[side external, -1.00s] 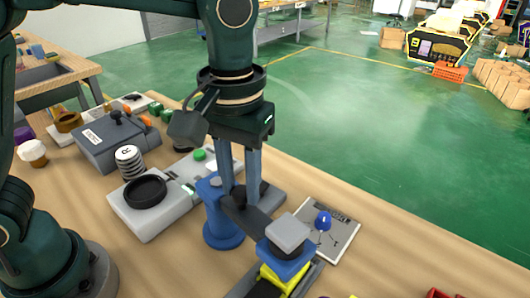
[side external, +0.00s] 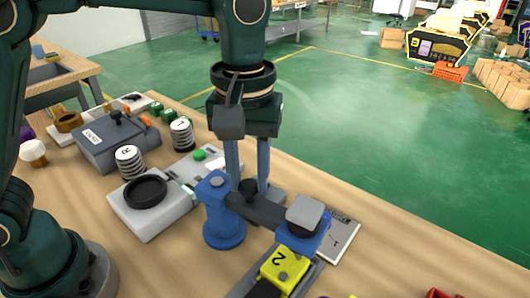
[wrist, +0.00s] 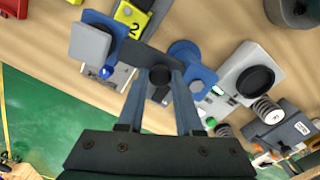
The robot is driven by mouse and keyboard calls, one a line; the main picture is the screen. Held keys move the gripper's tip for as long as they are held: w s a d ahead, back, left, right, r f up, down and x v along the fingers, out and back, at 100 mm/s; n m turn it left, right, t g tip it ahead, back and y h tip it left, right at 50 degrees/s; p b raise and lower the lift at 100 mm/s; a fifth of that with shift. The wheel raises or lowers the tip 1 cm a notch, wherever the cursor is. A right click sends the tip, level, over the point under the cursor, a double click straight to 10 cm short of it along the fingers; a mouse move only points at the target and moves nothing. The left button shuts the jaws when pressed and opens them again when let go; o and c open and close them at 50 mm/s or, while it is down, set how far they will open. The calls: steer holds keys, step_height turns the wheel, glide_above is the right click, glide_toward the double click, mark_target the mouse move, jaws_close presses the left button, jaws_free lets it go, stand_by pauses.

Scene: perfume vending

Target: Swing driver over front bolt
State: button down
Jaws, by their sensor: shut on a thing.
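The driver is a grey-capped blue block (side external: 303,228) on the end of a dark grey swing arm (side external: 262,211), which pivots on a blue post (side external: 222,222). My gripper (side external: 248,182) is shut on the black knob of this arm; the knob (wrist: 159,75) shows between the fingers in the wrist view. A yellow block marked 2 (side external: 270,262) sits in a dark rail, with a small grey bolt (side external: 283,275) on top. The driver head is beyond this bolt and to its right, over the rail's far end. Anything directly under the head is hidden.
A white card (side external: 343,238) lies beside the driver head; a blue bulb-like item (wrist: 106,72) shows there in the wrist view. A light grey unit with a black ring (side external: 146,190), striped springs (side external: 130,162) and a grey box (side external: 115,140) stand left. The table's right edge is close.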

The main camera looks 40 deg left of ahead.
mark_target(249, 183)
steer(key=c, duration=0.6)
jaws_free()
steer(key=shift+r, duration=2.6)
